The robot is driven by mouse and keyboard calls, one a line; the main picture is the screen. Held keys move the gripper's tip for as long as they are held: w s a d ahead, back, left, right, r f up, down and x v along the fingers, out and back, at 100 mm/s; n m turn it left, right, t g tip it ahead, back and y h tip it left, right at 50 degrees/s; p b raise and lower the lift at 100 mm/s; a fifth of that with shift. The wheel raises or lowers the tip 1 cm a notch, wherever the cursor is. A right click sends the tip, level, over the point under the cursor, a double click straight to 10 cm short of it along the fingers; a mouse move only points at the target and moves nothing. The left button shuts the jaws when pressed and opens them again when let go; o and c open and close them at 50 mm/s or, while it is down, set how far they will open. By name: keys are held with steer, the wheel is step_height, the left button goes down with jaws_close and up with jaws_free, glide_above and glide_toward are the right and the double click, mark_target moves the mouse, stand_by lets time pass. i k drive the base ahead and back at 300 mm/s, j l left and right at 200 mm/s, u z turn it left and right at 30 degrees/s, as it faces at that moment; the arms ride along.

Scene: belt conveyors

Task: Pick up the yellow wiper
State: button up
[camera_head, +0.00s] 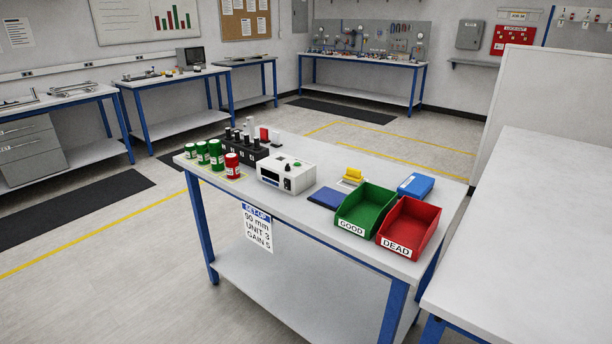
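The yellow wiper (353,173) is a small yellow block on the grey-white bench top. It lies on or against a pale flat piece, just behind the green bin and right of the white instrument box; I cannot tell exactly how it rests. My gripper is not in view.
The bench (300,206) also holds a white instrument (287,172), a blue pad (326,198), a green GOOD bin (366,209), a red DEAD bin (409,227), a blue box (416,185), green canisters (216,155) and a red canister (233,165). Another table (540,230) stands close at right.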

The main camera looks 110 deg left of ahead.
mark_target(353, 176)
steer(key=u, duration=3.4)
steer(key=i+j+z, duration=0.2)
steer(key=i+j, duration=0.15)
steer(key=i, duration=0.15)
